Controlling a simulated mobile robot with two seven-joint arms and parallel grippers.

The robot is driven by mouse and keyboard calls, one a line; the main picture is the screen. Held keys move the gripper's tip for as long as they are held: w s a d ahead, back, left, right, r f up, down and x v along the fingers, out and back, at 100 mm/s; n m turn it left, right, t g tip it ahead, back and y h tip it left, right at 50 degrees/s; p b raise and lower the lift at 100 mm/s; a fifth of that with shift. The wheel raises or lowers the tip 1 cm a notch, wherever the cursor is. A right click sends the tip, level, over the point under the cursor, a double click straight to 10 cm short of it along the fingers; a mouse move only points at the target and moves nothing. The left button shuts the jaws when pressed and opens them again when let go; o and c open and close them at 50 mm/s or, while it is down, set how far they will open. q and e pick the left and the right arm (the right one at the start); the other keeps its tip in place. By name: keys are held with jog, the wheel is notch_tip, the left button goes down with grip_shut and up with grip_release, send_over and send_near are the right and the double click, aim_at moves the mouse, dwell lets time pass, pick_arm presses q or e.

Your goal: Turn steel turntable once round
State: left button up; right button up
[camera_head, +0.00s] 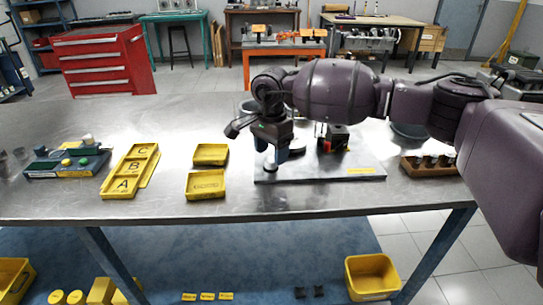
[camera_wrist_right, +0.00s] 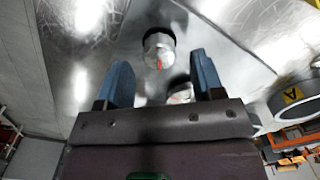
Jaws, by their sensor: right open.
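My right gripper (camera_head: 272,163) is open and points down over the left part of a flat steel plate (camera_head: 320,175) on the bench. A small round steel piece (camera_head: 270,169) shows at its fingertips. In the right wrist view, a short steel cylinder (camera_wrist_right: 158,50) with a dark rim and a red mark lies beyond the gap between the two blue fingers (camera_wrist_right: 162,75). A second shiny piece with red shows partly near the right finger. I cannot tell which is the turntable, or whether the fingers touch it. The left gripper is not in view.
A red and black part (camera_head: 334,139) stands on the plate behind the gripper. A lettered yellow tray (camera_head: 121,185) and two yellow bins (camera_head: 206,184) are to the left. The bench front left is clear.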

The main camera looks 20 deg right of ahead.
aim_at(271, 159)
notch_tip(271, 159, up, 9)
jog(key=shift+f+p, duration=0.2)
jog(key=shift+p, duration=0.15)
dwell(0.4)
